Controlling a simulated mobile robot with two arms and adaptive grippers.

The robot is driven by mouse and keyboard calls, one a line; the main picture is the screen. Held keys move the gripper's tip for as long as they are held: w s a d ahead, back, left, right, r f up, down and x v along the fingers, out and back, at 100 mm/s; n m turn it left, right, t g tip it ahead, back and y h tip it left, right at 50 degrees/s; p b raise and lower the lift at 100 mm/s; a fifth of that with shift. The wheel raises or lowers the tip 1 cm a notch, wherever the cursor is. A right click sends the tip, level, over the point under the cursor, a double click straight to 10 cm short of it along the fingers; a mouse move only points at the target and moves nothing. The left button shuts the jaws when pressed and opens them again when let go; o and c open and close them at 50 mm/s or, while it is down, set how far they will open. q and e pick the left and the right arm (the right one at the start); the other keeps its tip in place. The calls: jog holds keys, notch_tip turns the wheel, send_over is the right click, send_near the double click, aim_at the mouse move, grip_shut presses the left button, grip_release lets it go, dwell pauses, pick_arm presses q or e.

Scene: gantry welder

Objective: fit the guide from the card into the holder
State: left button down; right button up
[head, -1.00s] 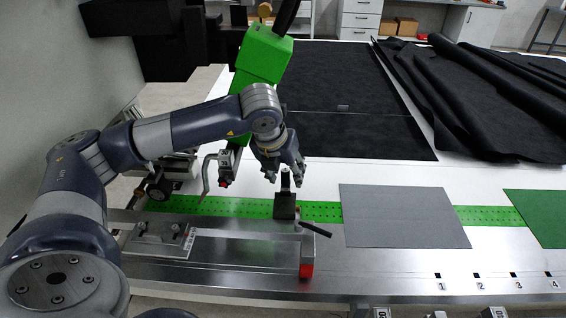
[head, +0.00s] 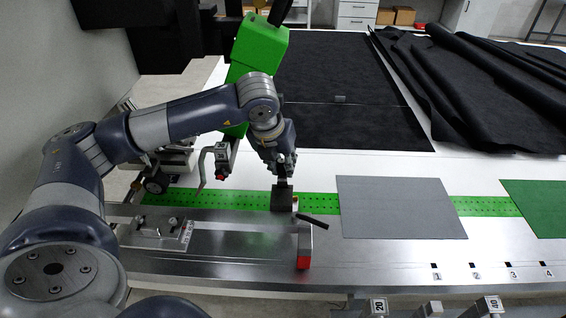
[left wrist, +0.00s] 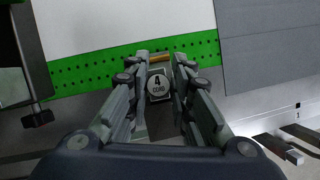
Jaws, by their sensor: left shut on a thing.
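My left gripper (head: 284,176) points down over the green perforated strip. In the left wrist view its fingers (left wrist: 158,72) are closed on both sides of a guide with a round label reading "4 CORD" (left wrist: 157,87). In the head view the fingers mostly hide the guide. A dark block (head: 282,199), which looks like the holder, stands directly below the fingertips. I cannot tell whether the guide is seated in it. The grey card (head: 400,207) lies flat to the right, apart from the gripper. My right gripper is not in view.
A black lever (head: 314,222) and a red-ended block (head: 304,250) stand just right and in front of the dark block. A green welder head (head: 255,50) rises behind my arm. Black fabric (head: 350,90) covers the back. A green card (head: 540,207) lies far right.

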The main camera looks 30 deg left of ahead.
pick_arm(q)
jog(key=shift+s+r, duration=0.1)
jog(key=shift+r, duration=0.85)
jog(key=shift+r+p, duration=0.65)
jog(key=shift+r, duration=0.05)
jog(key=shift+r+p, duration=0.35)
jog(key=shift+r, duration=0.6)
jog(key=shift+f, duration=0.1)
jog(key=shift+f, duration=0.1)
jog(key=shift+s+d+f+t+y+b, duration=0.25)
jog(key=shift+t+y+b, duration=0.2)
jog(key=shift+b, duration=0.7)
jog(key=shift+d+y+b, duration=0.2)
jog(key=shift+y+b, duration=0.15)
jog(key=shift+b, duration=0.15)
jog(key=shift+s, duration=0.1)
